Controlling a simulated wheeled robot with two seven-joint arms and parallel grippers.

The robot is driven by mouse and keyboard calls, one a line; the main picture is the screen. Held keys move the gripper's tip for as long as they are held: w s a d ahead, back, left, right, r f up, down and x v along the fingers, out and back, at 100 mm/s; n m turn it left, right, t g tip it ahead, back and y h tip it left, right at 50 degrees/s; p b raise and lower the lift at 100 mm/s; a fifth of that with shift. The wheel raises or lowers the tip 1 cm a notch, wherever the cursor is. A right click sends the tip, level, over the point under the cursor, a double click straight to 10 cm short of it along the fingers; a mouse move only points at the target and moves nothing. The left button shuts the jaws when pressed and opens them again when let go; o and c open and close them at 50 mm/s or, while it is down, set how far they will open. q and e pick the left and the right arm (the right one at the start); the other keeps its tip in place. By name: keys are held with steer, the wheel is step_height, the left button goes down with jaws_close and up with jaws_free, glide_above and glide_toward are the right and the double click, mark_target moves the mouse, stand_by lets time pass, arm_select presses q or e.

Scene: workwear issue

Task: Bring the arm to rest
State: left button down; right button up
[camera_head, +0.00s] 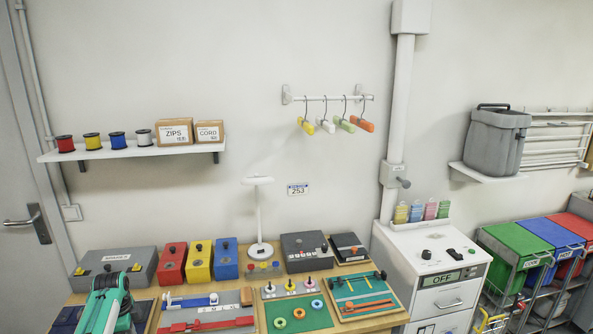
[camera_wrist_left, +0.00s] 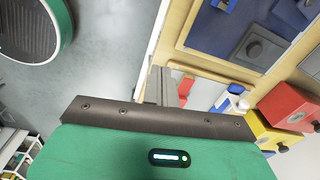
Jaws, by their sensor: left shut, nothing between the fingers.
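My left arm (camera_head: 108,300) shows in green and dark grey at the lower left of the head view, over the front left of the workbench. In the left wrist view my left gripper (camera_wrist_left: 159,84) is a pair of grey fingers, closed together with nothing between them. The fingers show beside the wooden edge of the bench (camera_wrist_left: 178,35). In the head view the fingers cannot be made out clearly. My right arm and gripper are not in view.
Red, yellow and blue boxes (camera_head: 199,262), a grey case (camera_head: 115,268) and several trays and boards (camera_head: 296,312) crowd the workbench. A white cabinet (camera_head: 428,250) stands to its right. A shelf (camera_head: 130,152) hangs above. Open floor (camera_wrist_left: 100,60) lies beside the bench.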

arm_select(q)
steer(key=s+d+f+n+t+y, duration=0.1)
steer(key=s+d+f+n, duration=0.25)
steer(key=s+d, duration=0.55)
steer(key=s+d+f+n+y, duration=0.1)
steer(key=s+d+f+n, duration=0.1)
steer(key=s+d+f, duration=0.65)
steer(key=s+d+r+n+t+h, duration=0.1)
steer(key=s+d+r+n, duration=0.1)
steer(key=s+d+r, duration=0.45)
steer(key=s+d+r+n, duration=0.1)
steer(key=s+r+n, duration=0.15)
steer(key=s, duration=0.75)
steer(key=s+d+r+n+t+h, duration=0.1)
steer(key=s+d+r+n, duration=0.15)
steer(key=s+r, duration=0.4)
step_height(320, 180, down, 34)
steer(key=s+d+m+g+b, duration=0.1)
steer(key=s+g+b, duration=0.1)
steer(key=b, duration=0.1)
steer(key=s+a+f+b, duration=0.1)
steer(key=s+f, duration=0.8)
steer(key=f, duration=0.3)
steer(key=s+a+f+b, duration=0.2)
steer(key=s+f, duration=0.8)
steer(key=f, duration=0.1)
steer(key=shift+s+a+f+g, duration=0.2)
steer(key=shift+a+f+g, duration=0.1)
steer(key=shift+f+g, duration=0.1)
